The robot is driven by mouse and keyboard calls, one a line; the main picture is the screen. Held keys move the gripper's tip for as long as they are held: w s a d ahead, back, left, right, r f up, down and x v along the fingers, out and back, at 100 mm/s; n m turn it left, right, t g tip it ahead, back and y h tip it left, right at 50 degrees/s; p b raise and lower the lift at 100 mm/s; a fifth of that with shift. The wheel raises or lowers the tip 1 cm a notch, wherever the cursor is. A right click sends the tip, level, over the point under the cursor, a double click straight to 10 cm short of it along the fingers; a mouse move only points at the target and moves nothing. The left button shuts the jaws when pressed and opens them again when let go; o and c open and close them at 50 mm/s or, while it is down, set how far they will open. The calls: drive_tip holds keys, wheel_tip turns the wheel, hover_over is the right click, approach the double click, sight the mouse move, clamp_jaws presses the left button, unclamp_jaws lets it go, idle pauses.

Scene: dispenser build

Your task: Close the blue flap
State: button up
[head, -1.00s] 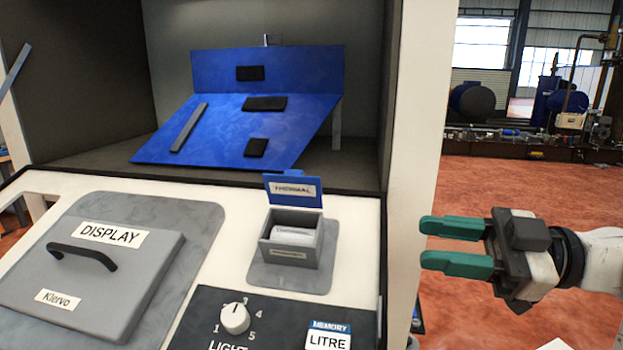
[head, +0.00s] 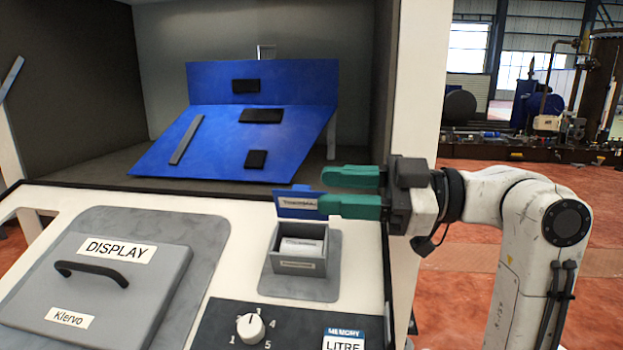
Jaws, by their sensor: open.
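The blue flap (head: 296,203) stands upright at the back edge of a small grey box (head: 297,248) on the white panel. It carries a white label, now partly covered by my gripper. The box is open at the top and a white item (head: 301,246) lies inside. My gripper (head: 335,191) is open with its green fingers pointing left. The lower finger overlaps the right part of the flap in the picture; I cannot tell whether it touches. The upper finger is farther back, above the panel's rear edge.
A large blue folded board (head: 230,150) with black pads stands in the recess behind. A grey DISPLAY lid (head: 105,285) with a black handle is at the left. A white knob (head: 250,326) is in front of the box. The white post (head: 412,130) stands close to my gripper.

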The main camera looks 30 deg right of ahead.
sight(310, 189)
drive_tip(key=shift+p+x, duration=0.4)
drive_tip(key=shift+x, duration=1.55)
drive_tip(key=shift+c, duration=0.2)
clamp_jaws()
